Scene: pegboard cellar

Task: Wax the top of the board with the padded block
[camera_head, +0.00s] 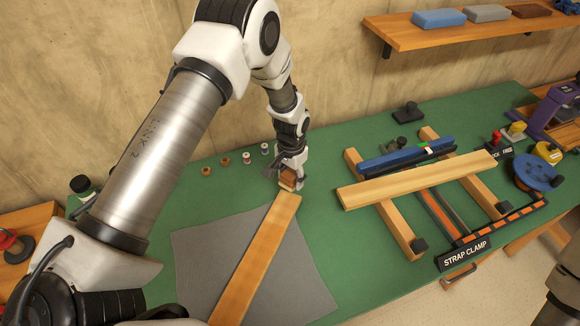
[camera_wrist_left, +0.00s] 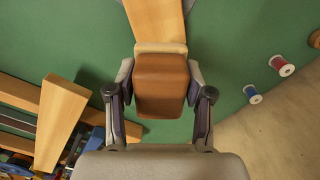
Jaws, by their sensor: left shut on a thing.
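The board (camera_head: 255,262) is a long pale wooden plank lying on a grey mat (camera_head: 195,253), with its far end near the wall side. It also shows in the left wrist view (camera_wrist_left: 157,20), running away at the top. My left gripper (camera_head: 291,176) is shut on the padded block (camera_wrist_left: 162,85), a brown block with a pale pad along one edge. The block also shows in the head view (camera_head: 287,180), at the board's far end. I cannot tell whether the pad touches the board's top or is just above it. My right gripper is out of view.
A strap clamp rig with another plank (camera_head: 415,180) and a blue bar (camera_head: 405,158) stands to the right on the green bench (camera_head: 335,250). Several small spools (camera_head: 246,158) stand left of the block. A shelf (camera_head: 470,30) with blocks hangs above.

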